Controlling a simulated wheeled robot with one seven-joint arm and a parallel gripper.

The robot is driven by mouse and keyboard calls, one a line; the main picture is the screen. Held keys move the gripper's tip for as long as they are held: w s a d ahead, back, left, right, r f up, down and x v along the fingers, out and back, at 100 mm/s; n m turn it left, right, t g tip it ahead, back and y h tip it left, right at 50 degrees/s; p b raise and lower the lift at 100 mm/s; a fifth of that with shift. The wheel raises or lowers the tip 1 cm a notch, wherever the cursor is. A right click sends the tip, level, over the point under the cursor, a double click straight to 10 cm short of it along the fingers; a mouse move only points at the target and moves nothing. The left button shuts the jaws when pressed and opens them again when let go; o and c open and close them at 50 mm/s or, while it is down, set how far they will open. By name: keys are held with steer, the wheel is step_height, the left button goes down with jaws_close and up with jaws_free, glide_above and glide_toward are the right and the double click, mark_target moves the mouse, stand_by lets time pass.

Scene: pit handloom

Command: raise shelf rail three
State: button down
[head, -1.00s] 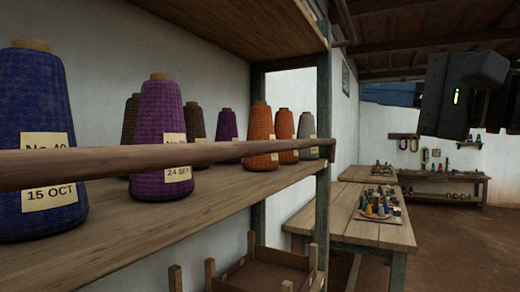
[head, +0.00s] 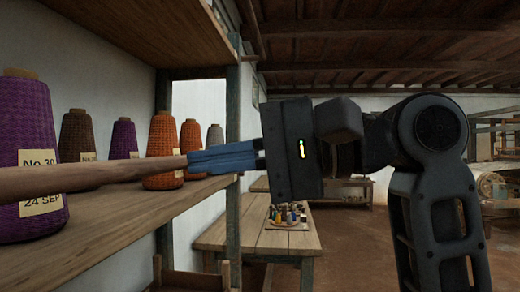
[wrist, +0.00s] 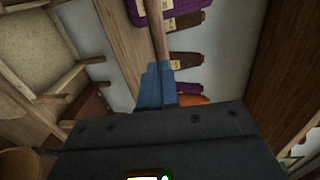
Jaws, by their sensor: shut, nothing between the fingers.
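A round brown wooden rail (head: 90,174) runs across the front of the yarn shelf, above its board. It is the only rail in view, and no number shows on it. My gripper (head: 194,161) is at the rail's right end by the shelf post, its blue fingers shut with nothing held between them. The fingers hide that end of the rail; I cannot tell if they touch it. In the wrist view the rail (wrist: 158,35) runs up from the closed fingertips (wrist: 158,68).
Purple (head: 27,140), brown (head: 77,135) and orange (head: 162,145) yarn cones stand on the shelf board (head: 100,212) behind the rail. The shelf post (head: 233,120) is close to my gripper. A wooden table (head: 255,237) with small coloured items stands beyond. Open floor lies at right.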

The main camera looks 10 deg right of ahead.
mark_target(147, 168)
steer(key=shift+x, duration=2.5)
steer(key=shift+p, duration=0.3)
steer(key=a+p, duration=0.1)
steer(key=p, duration=0.1)
steer(key=r+p, duration=0.1)
steer(key=p, duration=0.1)
steer(key=shift+w+a, duration=0.3)
steer(key=shift+a, duration=0.05)
